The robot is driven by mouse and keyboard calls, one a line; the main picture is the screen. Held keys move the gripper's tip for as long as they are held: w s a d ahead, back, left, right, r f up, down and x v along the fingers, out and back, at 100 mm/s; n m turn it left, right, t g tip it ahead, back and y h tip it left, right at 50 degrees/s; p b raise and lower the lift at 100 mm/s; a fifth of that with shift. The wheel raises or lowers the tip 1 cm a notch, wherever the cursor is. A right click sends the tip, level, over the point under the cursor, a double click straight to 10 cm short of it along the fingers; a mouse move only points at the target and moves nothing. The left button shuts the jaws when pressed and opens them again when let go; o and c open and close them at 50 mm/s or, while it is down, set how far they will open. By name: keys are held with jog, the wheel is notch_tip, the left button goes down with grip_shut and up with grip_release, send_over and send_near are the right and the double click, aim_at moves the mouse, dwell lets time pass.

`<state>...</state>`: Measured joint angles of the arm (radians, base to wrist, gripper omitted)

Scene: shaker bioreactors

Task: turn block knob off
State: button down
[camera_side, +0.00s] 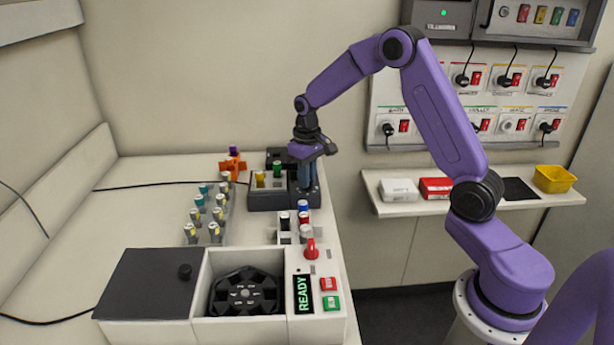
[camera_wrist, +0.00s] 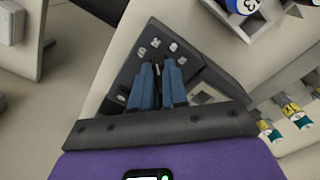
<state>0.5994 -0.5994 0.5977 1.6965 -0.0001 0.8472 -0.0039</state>
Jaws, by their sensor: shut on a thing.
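The dark grey block (camera_side: 265,203) stands on the bench near its right edge, with a yellow tube (camera_side: 260,179) and a green-capped tube (camera_side: 277,168) at its left part. My gripper (camera_side: 309,187) points down at the block's right end, with blue fingers. In the wrist view the fingertips (camera_wrist: 161,68) are close together over the block's dark face (camera_wrist: 128,66), which has several pale marks. The jaws are shut on the block knob, which is mostly hidden between the fingers. I cannot tell which mark the knob points to.
A rack (camera_side: 285,237) with capped tubes stands in front of the block, and another tube rack (camera_side: 208,218) to its left. Nearer are an open rotor machine (camera_side: 197,275), a red knob (camera_side: 310,249) and a READY display (camera_side: 303,293). An orange holder (camera_side: 232,165) stands behind.

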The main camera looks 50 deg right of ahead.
jog(key=n, duration=0.4)
jog(key=shift+n, duration=0.3)
jog(key=n, duration=0.4)
jog(key=shift+n, duration=0.3)
dwell(0.4)
jog(key=c, duration=1.1)
grip_release()
jog(key=shift+c, duration=0.2)
notch_tip(320, 180, up, 18)
jog(key=shift+f, duration=0.25)
jog(key=shift+a, duration=0.15)
